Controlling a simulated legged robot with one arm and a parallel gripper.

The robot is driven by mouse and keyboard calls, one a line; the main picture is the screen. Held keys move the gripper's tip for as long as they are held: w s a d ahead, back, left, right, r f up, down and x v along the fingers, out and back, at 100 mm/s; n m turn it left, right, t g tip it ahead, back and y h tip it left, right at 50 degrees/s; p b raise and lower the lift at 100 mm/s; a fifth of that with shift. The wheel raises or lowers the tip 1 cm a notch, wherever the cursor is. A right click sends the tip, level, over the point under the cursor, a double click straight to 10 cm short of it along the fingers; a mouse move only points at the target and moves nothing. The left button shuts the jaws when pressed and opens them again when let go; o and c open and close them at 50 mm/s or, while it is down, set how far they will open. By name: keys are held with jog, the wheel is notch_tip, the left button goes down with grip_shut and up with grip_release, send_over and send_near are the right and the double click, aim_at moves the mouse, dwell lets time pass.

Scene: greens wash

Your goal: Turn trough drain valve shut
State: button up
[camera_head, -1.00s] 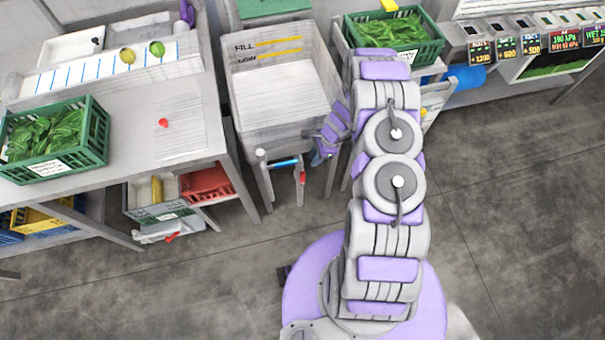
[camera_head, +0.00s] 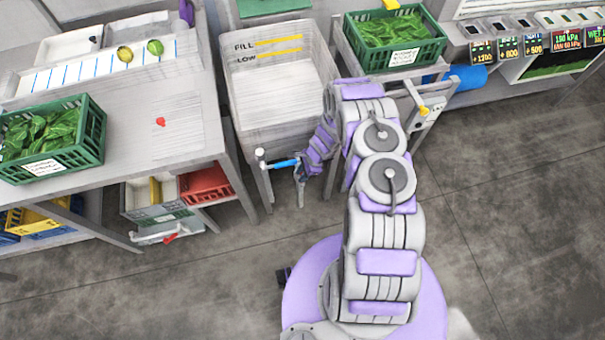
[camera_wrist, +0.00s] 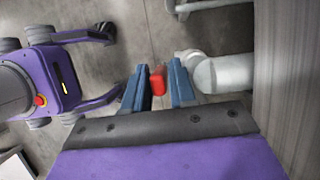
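The trough (camera_head: 275,110) is a pale open tub with FILL and LOW marks, in the middle of the head view. The red valve handle (camera_wrist: 158,80) shows between my fingertips in the wrist view, beside a grey pipe (camera_wrist: 225,74). My gripper (camera_head: 301,172) is at the pipe's right end in the head view and hides the handle there. Its two blue fingers (camera_wrist: 159,82) are apart, one on each side of the handle. I cannot tell whether they touch it.
A table (camera_head: 130,130) with a green crate of leaves (camera_head: 95,135) stands left. Another green crate (camera_head: 438,48) stands right of the trough. A yellow-handled fitting (camera_head: 424,111) is near my arm. The floor (camera_head: 500,200) at right is clear.

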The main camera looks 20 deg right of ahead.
grip_shut()
jog(key=shift+d, duration=0.1)
dwell(0.4)
